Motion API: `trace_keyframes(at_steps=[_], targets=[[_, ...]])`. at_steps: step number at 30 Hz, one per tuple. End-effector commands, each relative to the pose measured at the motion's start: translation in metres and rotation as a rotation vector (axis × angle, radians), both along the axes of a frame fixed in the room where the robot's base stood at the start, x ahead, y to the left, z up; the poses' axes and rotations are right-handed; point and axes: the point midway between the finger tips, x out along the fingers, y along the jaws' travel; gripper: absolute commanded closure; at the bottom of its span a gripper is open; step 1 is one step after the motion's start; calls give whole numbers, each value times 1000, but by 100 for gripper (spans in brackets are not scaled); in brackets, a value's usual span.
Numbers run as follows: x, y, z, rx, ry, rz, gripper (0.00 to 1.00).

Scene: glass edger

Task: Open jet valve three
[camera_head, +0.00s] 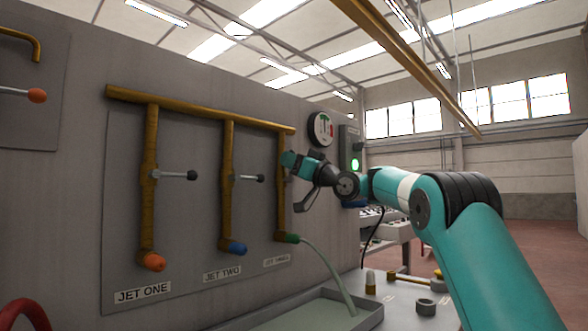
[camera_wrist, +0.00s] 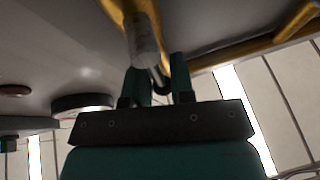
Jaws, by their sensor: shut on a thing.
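The jet three pipe (camera_head: 281,190) is a brass upright ending in a green nozzle (camera_head: 291,238) above its label (camera_head: 277,261). A pale greenish stream (camera_head: 330,268) arcs from the nozzle down to a tray (camera_head: 300,316). My gripper (camera_head: 290,160) is at the valve on this pipe and covers its lever in the head view. In the wrist view, my fingers (camera_wrist: 160,85) are shut on the dark lever (camera_wrist: 158,76) beside the grey valve body (camera_wrist: 144,40). The lever's exact angle is hard to tell.
Jet one's lever (camera_head: 180,175) and jet two's lever (camera_head: 250,178) stick out sideways to the left of my gripper. A round gauge (camera_head: 320,129) and a box with a lit green light (camera_head: 355,165) are close on the right. Loose parts lie on the bench (camera_head: 400,310) below.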

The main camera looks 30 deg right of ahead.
Motion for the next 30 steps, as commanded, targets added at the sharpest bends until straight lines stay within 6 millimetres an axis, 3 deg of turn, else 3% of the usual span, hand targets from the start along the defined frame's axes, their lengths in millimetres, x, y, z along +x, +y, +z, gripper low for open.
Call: trace_keyframes(at_steps=[21, 22, 24, 30], targets=[[-1, 4, 0, -68, -20, 2, 100], [-1, 4, 0, -68, -20, 2, 71], [-1, 4, 0, -68, -20, 2, 55], [-1, 3, 0, -67, -21, 1, 52]])
